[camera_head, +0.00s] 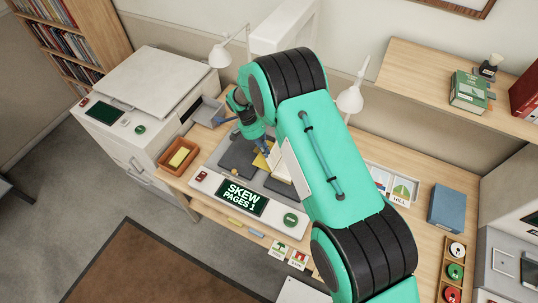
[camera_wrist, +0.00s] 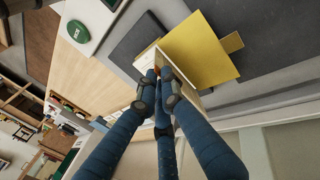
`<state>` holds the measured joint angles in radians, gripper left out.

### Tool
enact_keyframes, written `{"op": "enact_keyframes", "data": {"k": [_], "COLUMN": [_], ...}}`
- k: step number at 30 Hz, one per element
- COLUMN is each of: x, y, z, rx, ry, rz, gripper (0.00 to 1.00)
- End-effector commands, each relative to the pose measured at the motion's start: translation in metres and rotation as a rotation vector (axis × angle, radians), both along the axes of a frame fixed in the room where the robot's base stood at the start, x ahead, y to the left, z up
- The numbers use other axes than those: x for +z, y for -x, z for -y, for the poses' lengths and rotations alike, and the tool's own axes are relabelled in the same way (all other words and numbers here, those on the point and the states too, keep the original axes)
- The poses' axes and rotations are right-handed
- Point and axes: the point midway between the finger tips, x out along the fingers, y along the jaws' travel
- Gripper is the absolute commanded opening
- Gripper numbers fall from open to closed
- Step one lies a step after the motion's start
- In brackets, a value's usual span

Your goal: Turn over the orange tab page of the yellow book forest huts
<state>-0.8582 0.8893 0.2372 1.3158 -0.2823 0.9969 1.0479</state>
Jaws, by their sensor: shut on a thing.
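The yellow book (camera_wrist: 203,52) lies open on the dark grey cradle of the scanner (camera_wrist: 285,35). A small orange bit, seemingly the orange tab (camera_wrist: 153,72), shows at the fingertips. The fingers hide most of the held page.
The scanner's front panel (camera_head: 204,187) has a display (camera_head: 241,196) reading "SKEW PAGES 1" and a green button (camera_head: 291,219). An orange tray (camera_head: 163,166) holding a yellow item stands at the left. Two white lamps stand behind.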

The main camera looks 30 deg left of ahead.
Motion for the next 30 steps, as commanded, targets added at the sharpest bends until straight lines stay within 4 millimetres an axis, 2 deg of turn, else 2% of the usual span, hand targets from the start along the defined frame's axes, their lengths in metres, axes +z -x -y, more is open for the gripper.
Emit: {"op": "enact_keyframes", "data": {"k": [1, 15, 30], "x": [-0.007, -0.02, -0.022], "y": [0.001, 0.002, 0.002], "z": [-0.004, -0.029, -0.035], "rx": [0.002, 0.0, 0.0], "ry": [0.026, 0.021, 0.021], "rz": [-0.002, -0.003, -0.004], "gripper": [0.0, 0.0, 0.0]}}
